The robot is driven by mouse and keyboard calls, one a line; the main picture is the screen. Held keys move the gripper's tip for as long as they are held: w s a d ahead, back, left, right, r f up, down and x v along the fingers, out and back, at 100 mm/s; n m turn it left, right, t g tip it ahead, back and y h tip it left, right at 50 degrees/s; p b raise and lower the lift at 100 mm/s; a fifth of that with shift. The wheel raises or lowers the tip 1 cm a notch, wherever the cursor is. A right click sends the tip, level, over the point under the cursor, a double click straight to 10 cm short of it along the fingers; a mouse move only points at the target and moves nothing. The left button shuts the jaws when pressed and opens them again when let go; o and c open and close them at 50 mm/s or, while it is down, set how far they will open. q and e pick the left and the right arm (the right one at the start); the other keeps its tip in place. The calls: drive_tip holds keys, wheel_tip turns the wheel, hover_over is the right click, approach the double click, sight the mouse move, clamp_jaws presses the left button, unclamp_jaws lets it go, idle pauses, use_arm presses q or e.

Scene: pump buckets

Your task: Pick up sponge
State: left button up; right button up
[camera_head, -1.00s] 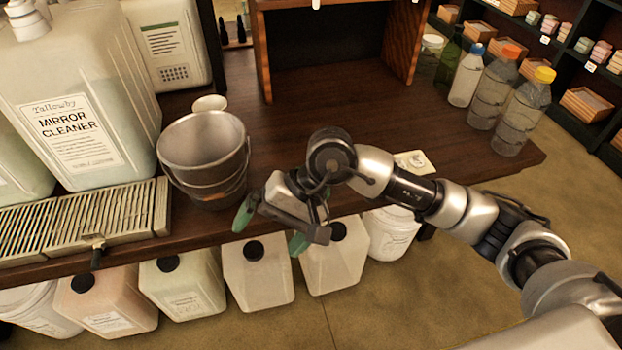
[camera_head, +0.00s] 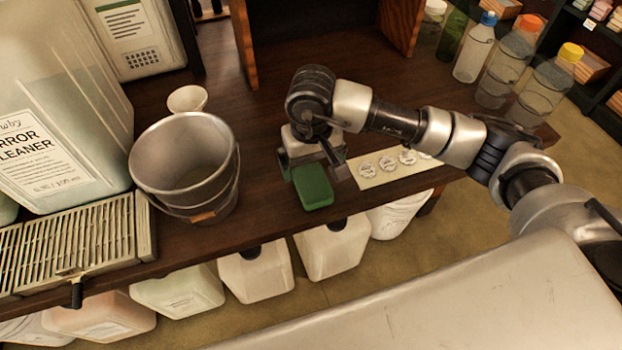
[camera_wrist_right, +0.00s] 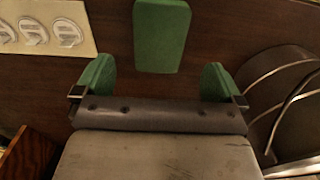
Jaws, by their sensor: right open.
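The green sponge (camera_head: 313,187) lies on the dark wooden counter (camera_head: 262,213), right of the metal bucket. In the right wrist view the sponge (camera_wrist_right: 161,36) is beyond the fingertips, centred between them. My right gripper (camera_wrist_right: 158,82) is open, with a green pad on each finger and nothing between them. In the head view my right gripper (camera_head: 318,170) hangs over the counter at the sponge's far side. Its fingers are partly hidden there by the wrist. My left gripper is not in view.
A metal bucket (camera_head: 184,168) stands left of the sponge, with a small white cup (camera_head: 187,99) behind it. A pale card with round labels (camera_head: 384,167) lies to the right. Several bottles (camera_head: 497,62) stand at the back right. Jugs (camera_head: 255,272) sit below the counter's front edge.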

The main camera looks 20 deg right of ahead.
sight(312, 181)
drive_tip(key=shift+s+f, duration=0.1)
drive_tip(key=shift+f, duration=0.7)
wheel_tip(312, 181, down, 5)
drive_tip(key=shift+d+f+p, duration=0.1)
drive_tip(key=shift+f+p, duration=0.05)
drive_tip(key=shift+p, duration=0.25)
drive_tip(key=c, duration=1)
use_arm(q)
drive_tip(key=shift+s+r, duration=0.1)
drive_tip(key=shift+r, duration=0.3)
use_arm(e)
drive_tip(key=shift+r, duration=0.5)
drive_tip(key=r, duration=0.3)
drive_tip(key=shift+s+r+b, duration=0.3)
drive_tip(key=shift+r, duration=0.05)
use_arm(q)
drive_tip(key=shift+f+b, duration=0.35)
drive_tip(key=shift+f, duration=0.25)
use_arm(e)
drive_tip(key=s+a+r, duration=0.3)
drive_tip(key=s+r, duration=0.3)
drive_tip(key=s, duration=0.4)
drive_tip(key=shift+s+r, duration=0.2)
drive_tip(key=shift+s, duration=0.15)
